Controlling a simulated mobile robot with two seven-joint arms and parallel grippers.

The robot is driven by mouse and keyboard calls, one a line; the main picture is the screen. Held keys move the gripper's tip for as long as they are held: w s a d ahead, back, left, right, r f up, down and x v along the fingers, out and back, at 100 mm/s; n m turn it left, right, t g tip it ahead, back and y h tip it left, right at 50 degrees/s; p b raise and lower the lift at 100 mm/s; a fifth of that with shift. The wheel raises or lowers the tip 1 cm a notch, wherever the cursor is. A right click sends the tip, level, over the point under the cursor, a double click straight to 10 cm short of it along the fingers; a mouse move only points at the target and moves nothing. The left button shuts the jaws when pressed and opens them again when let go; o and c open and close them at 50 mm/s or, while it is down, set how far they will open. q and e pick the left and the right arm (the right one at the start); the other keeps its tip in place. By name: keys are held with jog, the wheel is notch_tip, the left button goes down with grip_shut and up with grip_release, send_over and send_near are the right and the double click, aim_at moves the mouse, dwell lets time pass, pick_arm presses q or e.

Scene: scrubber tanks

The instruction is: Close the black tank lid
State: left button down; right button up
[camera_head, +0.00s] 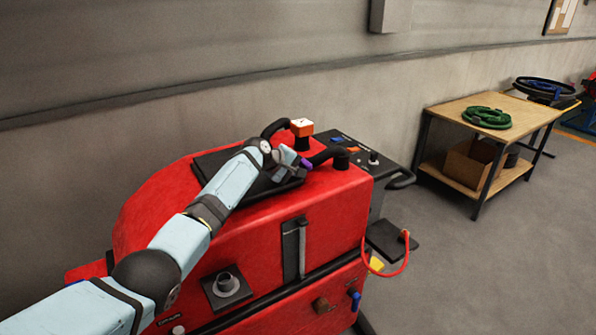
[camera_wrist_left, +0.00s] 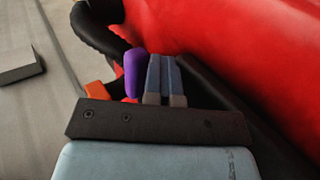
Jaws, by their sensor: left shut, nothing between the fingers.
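The black tank lid (camera_head: 211,163) lies along the top of the red scrubber, partly hidden behind my left arm. It looks nearly flat; I cannot tell whether it is fully seated. In the left wrist view, a black panel edge, apparently the lid (camera_wrist_left: 222,98), runs beside the red body. My left gripper (camera_head: 303,170) is over the right end of the lid. Its fingers (camera_wrist_left: 166,68) are together and empty. A small purple piece (camera_wrist_left: 136,72) is right beside them; I cannot tell whether they touch. My right gripper is in neither view.
An orange-topped part (camera_head: 302,127) and a black hose (camera_head: 330,154) stand close behind and right of the gripper. A control panel (camera_head: 352,148) is to the right. A wooden table (camera_head: 460,108) with a green hose coil (camera_head: 487,117) stands farther right, beyond open floor.

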pick_arm(q)
jog(key=shift+s+f, duration=0.1)
jog(key=shift+f, duration=0.15)
